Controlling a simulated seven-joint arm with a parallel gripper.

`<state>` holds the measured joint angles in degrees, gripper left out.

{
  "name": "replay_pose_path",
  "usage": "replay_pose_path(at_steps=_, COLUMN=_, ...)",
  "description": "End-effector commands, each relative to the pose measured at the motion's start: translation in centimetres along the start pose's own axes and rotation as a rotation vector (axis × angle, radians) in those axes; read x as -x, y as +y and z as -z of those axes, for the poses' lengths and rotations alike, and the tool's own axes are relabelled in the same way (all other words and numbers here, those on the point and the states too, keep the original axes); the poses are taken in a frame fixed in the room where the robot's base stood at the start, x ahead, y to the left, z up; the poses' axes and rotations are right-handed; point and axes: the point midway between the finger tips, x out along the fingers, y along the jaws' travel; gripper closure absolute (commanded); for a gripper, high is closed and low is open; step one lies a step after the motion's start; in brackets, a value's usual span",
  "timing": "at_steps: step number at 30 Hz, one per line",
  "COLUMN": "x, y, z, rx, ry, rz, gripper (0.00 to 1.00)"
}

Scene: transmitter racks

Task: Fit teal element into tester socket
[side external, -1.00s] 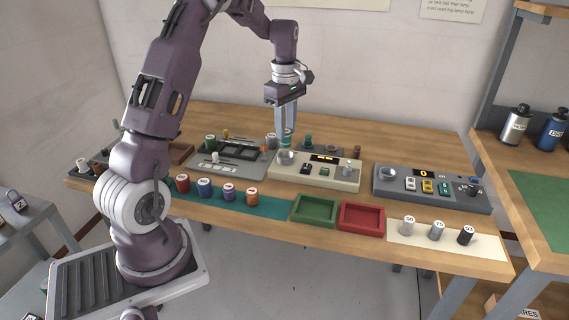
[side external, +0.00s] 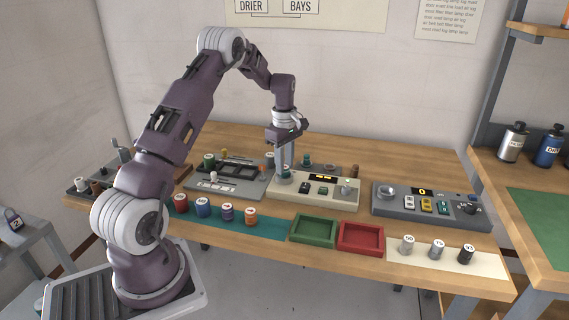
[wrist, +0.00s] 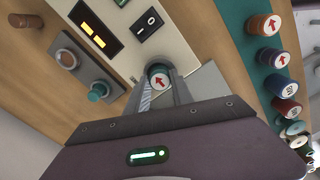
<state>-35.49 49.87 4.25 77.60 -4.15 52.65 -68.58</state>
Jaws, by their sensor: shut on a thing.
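The teal element (wrist: 158,80) has a white top with a red arrow and sits between my fingertips in the wrist view. It shows as a small teal band in the side view (side external: 284,174). My gripper (side external: 284,168) points straight down and is shut on it. The cream tester (side external: 330,190) has a lit amber display and buttons. The element is at the tester's left end, where the round socket is. The fingers and element hide the socket, so I cannot tell how deep the element sits.
A second teal piece (wrist: 98,92) stands on a grey plate behind the tester. A grey panel (side external: 228,178) lies left and a grey console (side external: 430,203) right. Several colored elements stand on a teal mat (side external: 272,226). Green (side external: 313,231) and red (side external: 361,237) trays lie in front.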

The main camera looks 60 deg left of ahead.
Motion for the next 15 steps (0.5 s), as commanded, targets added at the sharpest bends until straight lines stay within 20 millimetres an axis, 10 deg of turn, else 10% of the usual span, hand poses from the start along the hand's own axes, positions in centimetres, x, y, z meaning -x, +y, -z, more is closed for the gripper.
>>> replay_pose_path(at_steps=4, x=-0.28, y=0.0, z=0.01, rx=0.0, ry=0.0, rz=0.0, gripper=1.0)
replay_pose_path(at_steps=5, x=-0.26, y=0.0, z=0.02, rx=0.0, ry=0.001, rz=0.0, gripper=0.66)
replay_pose_path(at_steps=7, x=-0.24, y=0.0, z=0.02, rx=0.0, ry=0.0, rz=0.0, gripper=0.53)
replay_pose_path(at_steps=15, x=-0.21, y=0.0, z=0.01, rx=0.0, ry=0.0, rz=0.0, gripper=0.5)
